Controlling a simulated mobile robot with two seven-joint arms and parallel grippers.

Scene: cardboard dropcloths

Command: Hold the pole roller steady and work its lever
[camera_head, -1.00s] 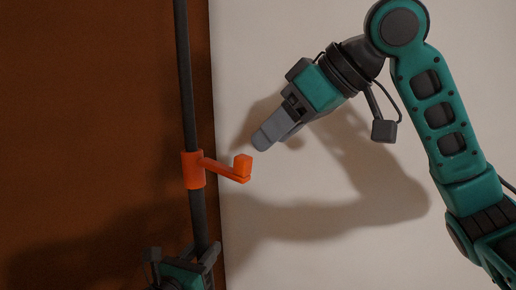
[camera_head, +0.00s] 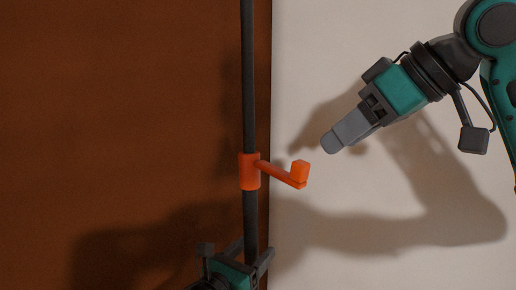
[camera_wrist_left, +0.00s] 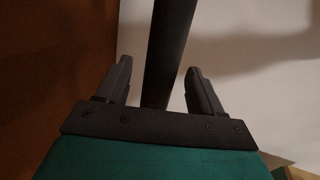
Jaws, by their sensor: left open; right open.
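The pole roller's dark pole (camera_head: 249,85) runs upright along the brown surface, near its right edge. An orange collar (camera_head: 250,171) sits around it, and an orange lever (camera_head: 280,174) sticks out to the right, ending in a raised block. My left gripper (camera_head: 253,256) is at the bottom, below the collar, with its fingers apart around the pole. In the left wrist view the pole (camera_wrist_left: 168,50) passes between the open fingers, with a gap on each side. My right gripper (camera_head: 331,143) is open and empty, just up and right of the lever's end, not touching it.
A brown surface (camera_head: 120,110) fills the left and a pale one (camera_head: 330,50) the right, meeting at a straight vertical edge. Shadows of my arms fall on both. No other objects stand near the pole in the head view.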

